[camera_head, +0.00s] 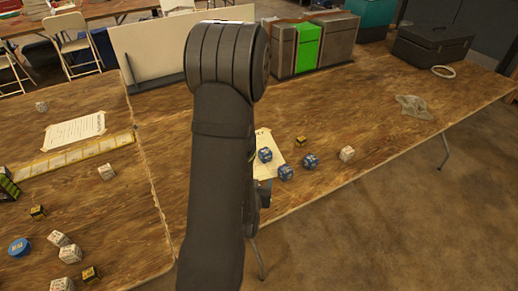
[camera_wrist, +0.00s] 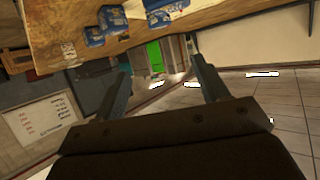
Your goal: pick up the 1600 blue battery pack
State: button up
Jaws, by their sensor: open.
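Several blue battery packs lie near the right table's front edge in the head view: one on a paper sheet (camera_head: 265,155), one nearer the edge (camera_head: 285,172) and one to the right (camera_head: 311,160). Their labels are too small to read, so I cannot tell which is the 1600 blue battery pack. My arm hides most of the gripper in the head view.
A white cube (camera_head: 347,154) and a small yellow-black cube (camera_head: 301,141) lie beside the packs. Grey and green bins (camera_head: 307,48) and a dark case (camera_head: 432,46) stand at the back. More cubes and a blue disc (camera_head: 19,247) lie on the left table.

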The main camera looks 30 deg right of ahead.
notch_tip(320, 180, up, 10)
jog(key=w+a+f+n+g+y, duration=0.45)
jog(key=w+f+n+g, duration=0.4)
jog(key=n, duration=0.65)
jog(key=w+d+r+n+g+h, duration=0.2)
jog(key=w+d+r+n+h, duration=0.1)
jog(key=w+r+n+h, duration=0.6)
jog(key=n+h, duration=0.1)
jog(key=n, duration=0.1)
send_near(261, 153)
jog(key=x, duration=0.6)
jog(key=shift+w+d, duration=0.2)
jog(key=shift+d, duration=0.05)
jog(key=x, duration=0.5)
jog(key=shift+s+f, duration=0.15)
jog(key=shift+f, duration=0.1)
jog(key=c, duration=1.2)
